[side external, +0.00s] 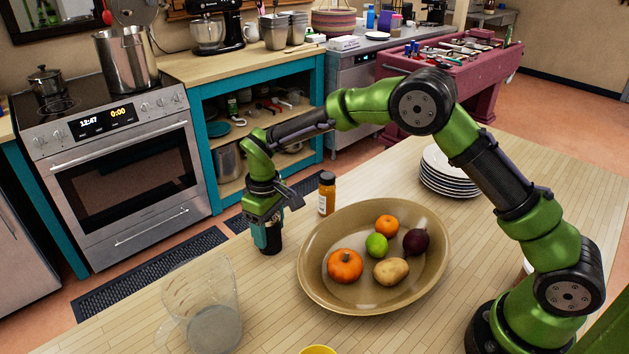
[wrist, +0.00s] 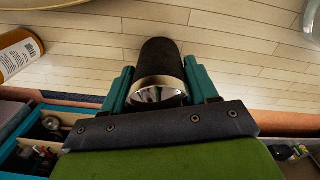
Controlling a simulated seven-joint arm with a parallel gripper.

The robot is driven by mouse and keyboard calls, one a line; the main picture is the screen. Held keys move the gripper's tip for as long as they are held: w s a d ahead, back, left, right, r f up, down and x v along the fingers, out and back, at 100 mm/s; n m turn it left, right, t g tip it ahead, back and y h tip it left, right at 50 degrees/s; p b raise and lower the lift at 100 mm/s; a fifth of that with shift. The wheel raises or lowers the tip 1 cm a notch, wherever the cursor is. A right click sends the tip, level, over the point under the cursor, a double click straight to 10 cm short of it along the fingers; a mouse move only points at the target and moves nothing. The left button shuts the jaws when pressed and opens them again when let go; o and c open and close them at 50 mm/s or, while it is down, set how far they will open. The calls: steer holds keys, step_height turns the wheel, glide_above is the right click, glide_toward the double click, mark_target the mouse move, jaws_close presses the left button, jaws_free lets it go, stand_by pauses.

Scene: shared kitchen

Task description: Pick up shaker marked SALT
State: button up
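A dark shaker (wrist: 160,58) with a shiny metal top stands between the two teal fingers of my gripper (wrist: 160,85) in the wrist view. The fingers lie close against it on both sides, with no clear gap. In the side view my gripper (side external: 267,232) points down at the table's far left edge, and the shaker's dark lower part (side external: 270,247) shows below the fingers. The shaker looks upright, at or very near the tabletop. No SALT marking is readable in either view.
An orange bottle with a black cap (side external: 327,194) stands just right of my gripper. A large oval bowl (side external: 312,285) of fruit and vegetables is right and nearer. A clear glass pitcher (side external: 203,300) stands at the front left. Stacked plates (side external: 449,178) stand at the back right.

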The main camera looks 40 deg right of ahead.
steer(key=c, duration=0.5)
steer(key=shift+o, duration=0.2)
steer(key=shift+r, duration=0.15)
